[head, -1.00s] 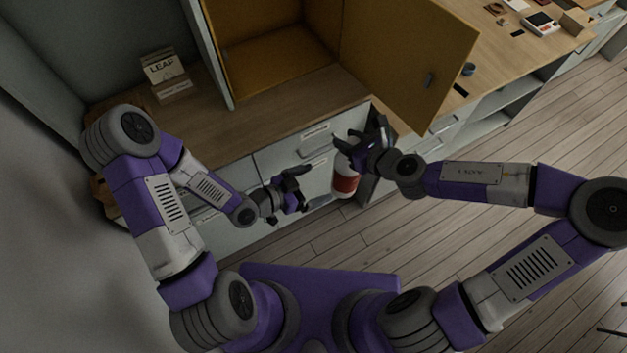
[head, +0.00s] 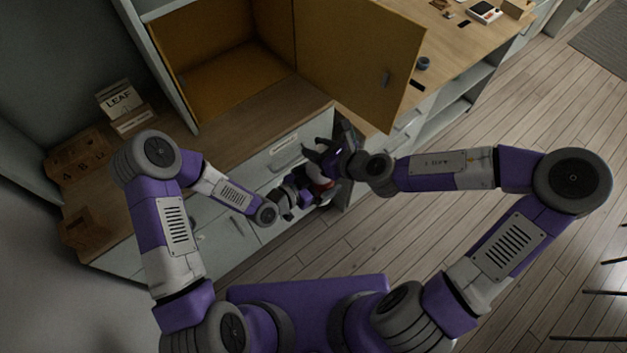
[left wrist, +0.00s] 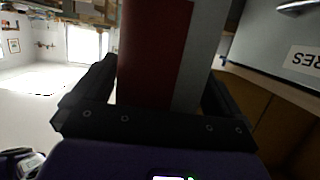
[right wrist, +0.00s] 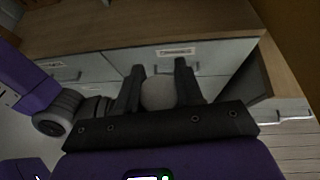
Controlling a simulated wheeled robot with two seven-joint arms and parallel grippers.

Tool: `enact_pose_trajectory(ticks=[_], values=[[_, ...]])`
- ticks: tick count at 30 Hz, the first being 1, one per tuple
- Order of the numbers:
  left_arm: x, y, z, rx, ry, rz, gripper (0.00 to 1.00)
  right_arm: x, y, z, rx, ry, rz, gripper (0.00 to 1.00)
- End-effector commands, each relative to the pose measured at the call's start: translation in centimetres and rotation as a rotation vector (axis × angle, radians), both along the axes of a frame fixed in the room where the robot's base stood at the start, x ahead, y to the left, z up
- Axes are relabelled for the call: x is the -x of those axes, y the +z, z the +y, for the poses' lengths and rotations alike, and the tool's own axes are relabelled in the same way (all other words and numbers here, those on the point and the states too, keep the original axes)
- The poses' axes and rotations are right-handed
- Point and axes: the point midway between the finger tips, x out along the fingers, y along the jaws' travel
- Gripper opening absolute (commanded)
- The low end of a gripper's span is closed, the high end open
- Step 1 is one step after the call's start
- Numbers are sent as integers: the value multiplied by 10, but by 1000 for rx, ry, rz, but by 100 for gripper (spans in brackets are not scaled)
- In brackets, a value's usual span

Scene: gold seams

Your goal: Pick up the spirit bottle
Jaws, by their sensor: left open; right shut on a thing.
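The spirit bottle (head: 325,194), red and white, hangs in front of the drawer fronts, partly hidden by both grippers in the head view. My right gripper (head: 328,162) is shut on it from above. In the right wrist view the bottle's pale round top (right wrist: 158,92) sits between the fingers. My left gripper (head: 297,190) is beside the bottle at its left. In the left wrist view the bottle's red and pale side (left wrist: 157,55) stands between the open fingers; I cannot tell whether they touch it.
A yellow-lined cabinet (head: 225,80) stands open on the wooden counter (head: 240,125), its door (head: 362,60) swung out above my right gripper. Wooden boxes (head: 75,158) and a LEAF box (head: 118,101) are at the left.

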Motion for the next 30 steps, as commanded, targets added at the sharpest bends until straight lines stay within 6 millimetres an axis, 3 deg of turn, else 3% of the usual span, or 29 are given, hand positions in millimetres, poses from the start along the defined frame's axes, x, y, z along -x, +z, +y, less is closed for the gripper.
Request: enact_pose_trajectory(ticks=[8,24,25,26,30], values=[[-1,0,-2,0,-2,0,100,1,2,3,-4,7,-2,0],[0,0,-2,0,-3,0,19,2,2,5,-5,13,-1,0],[-1,2,-3,3,-4,-6,19,2,2,5,-6,14,0,41],[-1,2,-3,3,-4,-6,10,2,2,5,-6,14,-2,45],[-1,2,-3,2,-4,-5,10,2,2,4,-4,10,-2,66]])
